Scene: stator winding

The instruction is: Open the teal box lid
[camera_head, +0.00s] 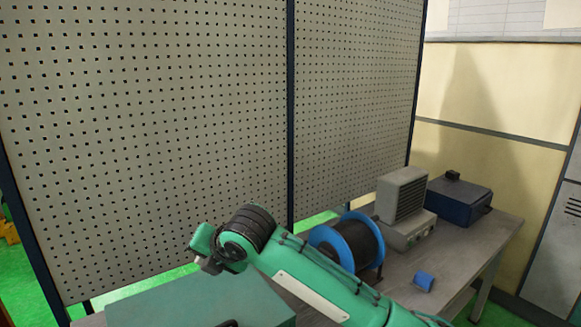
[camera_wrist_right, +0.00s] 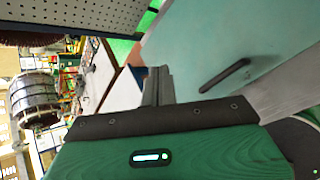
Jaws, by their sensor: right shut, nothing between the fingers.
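The teal box (camera_head: 180,303) is at the bottom left of the head view, cut off by the lower edge. Its broad top face looks flat and lies down, with no gap visible. In the wrist view, a teal panel of the box (camera_wrist_right: 205,40) carries a dark bar handle (camera_wrist_right: 225,76). My right gripper (camera_head: 205,262) is over the far part of the box in the head view. In the wrist view its fingers (camera_wrist_right: 158,84) are together and empty, to the left of the handle and apart from it. My left gripper is not in view.
A blue cable spool (camera_head: 350,243), a grey unit with a louvred front (camera_head: 402,198), a dark blue box (camera_head: 453,199) and a small blue block (camera_head: 424,281) stand on the bench (camera_head: 470,253) to the right. A perforated panel (camera_head: 150,120) rises behind the bench.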

